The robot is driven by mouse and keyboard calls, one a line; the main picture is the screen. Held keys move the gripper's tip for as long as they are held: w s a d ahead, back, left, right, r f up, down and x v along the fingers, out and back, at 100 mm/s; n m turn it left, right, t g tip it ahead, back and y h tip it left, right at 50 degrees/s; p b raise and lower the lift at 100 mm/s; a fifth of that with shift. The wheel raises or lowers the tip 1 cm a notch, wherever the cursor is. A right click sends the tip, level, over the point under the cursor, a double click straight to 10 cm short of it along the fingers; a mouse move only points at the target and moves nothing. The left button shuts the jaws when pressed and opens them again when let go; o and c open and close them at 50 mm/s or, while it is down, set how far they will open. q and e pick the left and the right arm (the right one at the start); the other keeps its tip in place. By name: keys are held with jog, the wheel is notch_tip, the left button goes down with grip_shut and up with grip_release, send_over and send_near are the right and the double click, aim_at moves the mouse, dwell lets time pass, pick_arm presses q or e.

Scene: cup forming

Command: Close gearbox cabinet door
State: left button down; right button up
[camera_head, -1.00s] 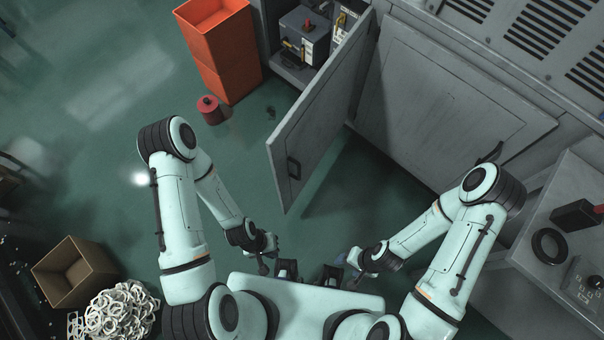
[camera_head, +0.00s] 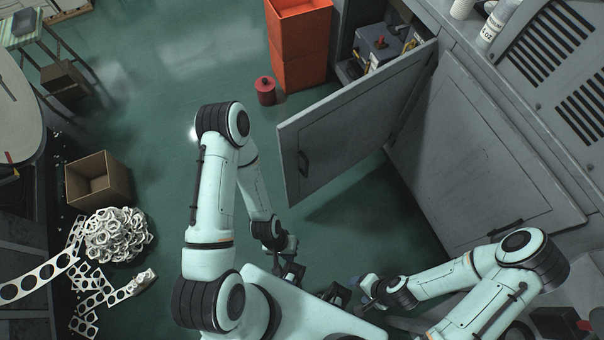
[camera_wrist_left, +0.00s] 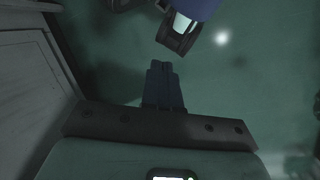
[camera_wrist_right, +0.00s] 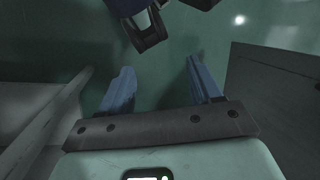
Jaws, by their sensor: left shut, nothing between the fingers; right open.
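The grey gearbox cabinet door (camera_head: 350,125) stands wide open in the head view, its dark handle (camera_head: 303,163) near the free left edge. It is hinged at the grey cabinet (camera_head: 470,150), whose opening shows behind it. My left gripper (camera_head: 290,272) is below the door in the picture, apart from it. Its fingers are shut and empty in the left wrist view (camera_wrist_left: 163,85). My right gripper (camera_head: 338,294) is to the right of the left one, also apart from the door. Its fingers are open and empty in the right wrist view (camera_wrist_right: 160,88).
Orange bins (camera_head: 299,45) and a red canister (camera_head: 266,91) stand on the floor beyond the door. A cardboard box (camera_head: 98,180) and a pile of white rings (camera_head: 117,236) lie at left. Green floor between my arms and the door is clear.

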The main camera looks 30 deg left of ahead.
pick_arm(q)
jog(key=s+d+f+m+g+y+b, duration=0.1)
jog(key=s+d+f+m+g+b, duration=0.1)
jog(key=s+f+m+g+b, duration=0.55)
jog(key=m+t+y+b, duration=0.7)
jog(key=m+t+y, duration=1.05)
jog(key=m, duration=0.25)
send_near(290, 163)
jog(key=shift+y, duration=0.45)
jog(key=x, duration=0.4)
jog(key=f+b+x, duration=0.1)
jog(key=x, duration=0.1)
jog(key=shift+w+a, duration=0.25)
jog(key=shift+w, duration=0.1)
pick_arm(e)
notch_tip(290, 163, down, 15)
jog(key=w+d+t, duration=0.1)
jog(key=w, duration=0.1)
jog(key=shift+w+d+t, duration=0.15)
jog(key=shift+w+t, duration=0.1)
jog(key=shift+t, duration=0.15)
jog(key=shift+f, duration=0.1)
